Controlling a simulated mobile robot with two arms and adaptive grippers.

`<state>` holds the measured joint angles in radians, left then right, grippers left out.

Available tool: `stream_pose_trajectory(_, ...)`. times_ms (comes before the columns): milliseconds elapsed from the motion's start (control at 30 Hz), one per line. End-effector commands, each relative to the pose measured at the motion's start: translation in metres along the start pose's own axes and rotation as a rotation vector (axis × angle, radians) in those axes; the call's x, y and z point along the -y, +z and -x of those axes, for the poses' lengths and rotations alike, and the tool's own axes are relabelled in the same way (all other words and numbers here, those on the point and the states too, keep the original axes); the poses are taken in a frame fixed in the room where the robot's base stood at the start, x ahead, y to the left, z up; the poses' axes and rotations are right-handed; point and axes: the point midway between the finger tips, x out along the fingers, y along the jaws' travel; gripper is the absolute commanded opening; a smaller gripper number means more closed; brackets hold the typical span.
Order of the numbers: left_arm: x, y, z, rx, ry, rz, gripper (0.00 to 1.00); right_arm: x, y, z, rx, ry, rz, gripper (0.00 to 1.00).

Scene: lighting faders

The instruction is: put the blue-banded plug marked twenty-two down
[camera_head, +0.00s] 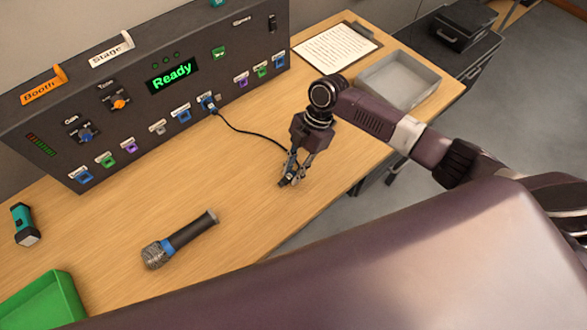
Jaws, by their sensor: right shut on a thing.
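My right gripper (291,175) points down at the wooden table (262,205), in front of the panel. It is shut on a small dark plug (285,183), which is mostly hidden by the fingers. The plug is at or just above the table top; I cannot tell if it touches. Its band and number are too small to read. A black cable (247,131) runs from the gripper to a blue-marked socket (207,102) on the dark panel (140,105). My left gripper is not in view.
A microphone with a blue ring (180,240), a teal flashlight (25,224) and a green tray (45,303) lie to the left. A clipboard (336,47) and a grey tray (398,80) lie at the back right. The table around the gripper is clear.

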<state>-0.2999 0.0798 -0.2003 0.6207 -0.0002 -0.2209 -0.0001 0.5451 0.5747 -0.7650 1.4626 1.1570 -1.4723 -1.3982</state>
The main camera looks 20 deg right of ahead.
Motion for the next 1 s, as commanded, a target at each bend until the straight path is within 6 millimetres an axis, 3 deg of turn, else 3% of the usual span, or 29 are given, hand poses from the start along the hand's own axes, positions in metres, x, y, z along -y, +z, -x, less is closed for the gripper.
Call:
stream_pose_trajectory(467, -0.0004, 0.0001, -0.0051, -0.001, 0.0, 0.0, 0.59, -0.0002, 0.0033, -0.0075, 0.0, 0.0, -0.001, 0.0)
stream_pose_trajectory(500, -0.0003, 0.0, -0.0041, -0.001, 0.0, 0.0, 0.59, -0.0002, 0.0029, -0.0064, 0.0, 0.001, -0.001, 0.22)
stream_pose_trajectory(633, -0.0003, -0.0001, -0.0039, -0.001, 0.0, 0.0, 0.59, -0.0001, 0.0027, -0.0062, 0.0, 0.0, -0.001, 0.36)
stream_pose_trajectory(1000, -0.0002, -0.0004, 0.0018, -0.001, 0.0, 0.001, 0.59, -0.0004, -0.0004, 0.0014, 0.0, 0.001, 0.0, 0.36)
